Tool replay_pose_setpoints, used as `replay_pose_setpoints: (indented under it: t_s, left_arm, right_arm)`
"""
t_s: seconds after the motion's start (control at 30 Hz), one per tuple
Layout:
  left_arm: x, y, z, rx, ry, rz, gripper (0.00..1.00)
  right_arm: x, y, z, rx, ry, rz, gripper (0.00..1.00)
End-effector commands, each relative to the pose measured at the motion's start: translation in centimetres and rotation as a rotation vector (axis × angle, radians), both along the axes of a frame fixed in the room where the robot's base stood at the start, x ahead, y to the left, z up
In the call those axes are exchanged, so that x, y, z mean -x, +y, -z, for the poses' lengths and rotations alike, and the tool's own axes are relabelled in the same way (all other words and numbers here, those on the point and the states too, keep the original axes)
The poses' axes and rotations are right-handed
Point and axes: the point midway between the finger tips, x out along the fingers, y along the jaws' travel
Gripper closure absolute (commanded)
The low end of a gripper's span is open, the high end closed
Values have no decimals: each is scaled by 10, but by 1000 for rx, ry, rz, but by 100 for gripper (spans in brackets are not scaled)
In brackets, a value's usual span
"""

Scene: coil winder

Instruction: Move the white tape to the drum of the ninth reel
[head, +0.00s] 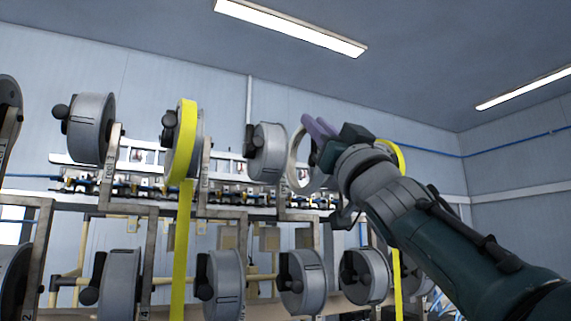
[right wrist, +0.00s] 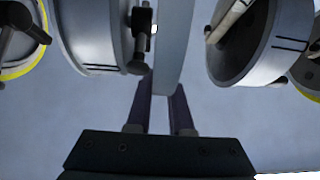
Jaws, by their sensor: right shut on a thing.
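The white tape (head: 297,170) is a pale ring, seen nearly edge-on in the head view, just right of a bare grey upper-row drum (head: 270,152). My right gripper (head: 316,130), with purple fingers, is shut on the tape's upper right side. In the right wrist view the tape is a pale upright band (right wrist: 176,45) between the fingertips (right wrist: 160,98), with a drum on either side. My arm hides what is right of the tape. Number labels on the stands are too small to read surely, so I cannot tell which reel is ninth. My left gripper is out of view.
Another bare drum (head: 92,128) and a yellow-taped reel (head: 186,140) stand farther left in the upper row. More yellow tape (head: 398,158) shows behind my arm. Lower-row drums (head: 303,282) stand below. Dark knobs stick out from the drums. The air above the upper row is clear.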

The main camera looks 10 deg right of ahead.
Motion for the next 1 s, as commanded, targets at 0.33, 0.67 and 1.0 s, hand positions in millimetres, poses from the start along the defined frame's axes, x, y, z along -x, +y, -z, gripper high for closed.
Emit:
replay_pose_setpoints:
  t_s: [0.33, 0.67, 1.0]
  left_arm:
    - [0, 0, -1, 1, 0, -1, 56]
    - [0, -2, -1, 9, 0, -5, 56]
    - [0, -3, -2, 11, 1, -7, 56]
  right_arm:
    - [-3, -10, -1, 0, -1, 1, 100]
    - [-7, -19, -1, 0, -1, -1, 100]
    - [-10, -29, -1, 0, -1, 0, 100]
